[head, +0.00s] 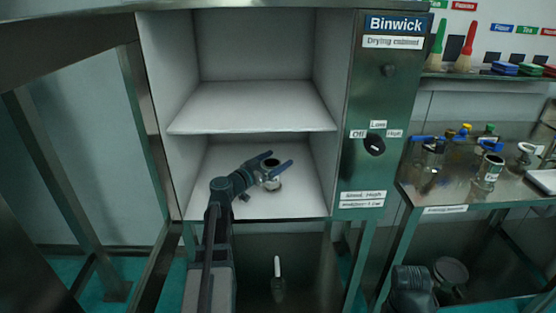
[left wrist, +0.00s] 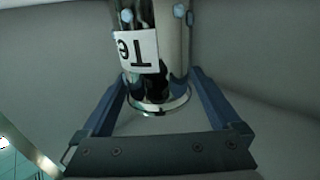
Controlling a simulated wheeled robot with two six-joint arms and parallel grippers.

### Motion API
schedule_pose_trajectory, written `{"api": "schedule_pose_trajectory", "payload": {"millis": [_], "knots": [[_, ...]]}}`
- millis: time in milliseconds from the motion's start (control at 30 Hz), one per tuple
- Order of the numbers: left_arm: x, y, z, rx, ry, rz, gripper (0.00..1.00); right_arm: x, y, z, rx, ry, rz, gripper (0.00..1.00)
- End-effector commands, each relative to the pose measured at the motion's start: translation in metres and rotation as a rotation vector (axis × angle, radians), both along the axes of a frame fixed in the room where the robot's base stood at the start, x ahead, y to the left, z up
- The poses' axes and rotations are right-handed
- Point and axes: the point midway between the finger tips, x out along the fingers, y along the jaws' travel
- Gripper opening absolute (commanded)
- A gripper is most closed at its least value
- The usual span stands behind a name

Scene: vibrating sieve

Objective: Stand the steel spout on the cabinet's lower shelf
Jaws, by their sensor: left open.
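The steel spout (head: 273,184) stands upright on the cabinet's lower shelf (head: 305,201). Its dark round opening faces up in the head view. My left gripper (head: 279,160) reaches in from the front, with its blue fingers open on either side of the spout. In the left wrist view the shiny spout (left wrist: 174,60) has a white label, seen upside down, and a flared rim, and sits between the open fingers (left wrist: 157,85). I cannot tell whether a finger touches it. My right gripper does not show.
The upper shelf (head: 255,108) is empty and hangs over the lower one. The cabinet's control panel (head: 366,120) is on the right. The lower shelf is otherwise clear.

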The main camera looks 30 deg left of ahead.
Motion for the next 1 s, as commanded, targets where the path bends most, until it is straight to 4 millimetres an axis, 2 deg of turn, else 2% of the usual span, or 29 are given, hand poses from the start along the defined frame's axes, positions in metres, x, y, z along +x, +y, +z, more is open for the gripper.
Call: {"api": "schedule_pose_trajectory", "payload": {"millis": [33,200,500,700,1000], "knots": [[-0.013,0.001,0.000,0.000,0.000,0.002,0.97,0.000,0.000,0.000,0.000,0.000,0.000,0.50],[-0.049,0.009,0.000,0.000,0.000,0.004,0.97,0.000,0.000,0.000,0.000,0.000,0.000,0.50],[-0.095,0.022,0.000,0.000,0.000,0.003,0.97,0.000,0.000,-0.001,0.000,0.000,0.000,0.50],[-0.106,0.024,0.000,0.000,0.000,0.000,0.97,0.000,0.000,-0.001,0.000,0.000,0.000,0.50],[-0.106,0.025,0.000,0.000,0.000,0.000,0.97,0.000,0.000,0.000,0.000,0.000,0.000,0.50]]}}
